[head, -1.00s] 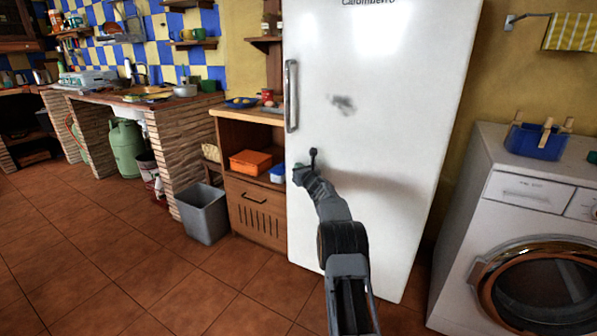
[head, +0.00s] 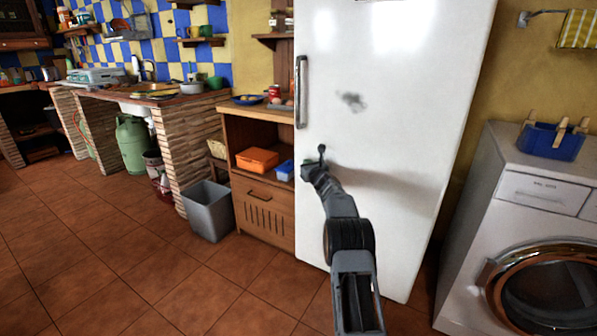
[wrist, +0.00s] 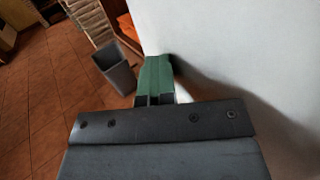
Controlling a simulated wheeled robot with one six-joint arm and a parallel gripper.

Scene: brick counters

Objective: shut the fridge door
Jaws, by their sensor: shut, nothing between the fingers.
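The fridge door (head: 400,120) is a tall white panel with a metal handle (head: 301,92) upright along its left edge and a grey smudge. It looks shut or nearly so; no gap or interior shows, and I cannot tell if it is fully closed. My gripper (head: 307,167) is shut and empty, close to the door's front below the handle. In the wrist view my green fingers (wrist: 155,72) are together, beside the white door surface (wrist: 230,60). I cannot tell if they touch it.
A wooden cabinet (head: 265,203) with an orange box (head: 257,160) stands left of the fridge. A grey bin (head: 208,212) is on the floor by it. A washing machine (head: 510,200) stands at right. The tiled floor (head: 120,260) is clear at front left.

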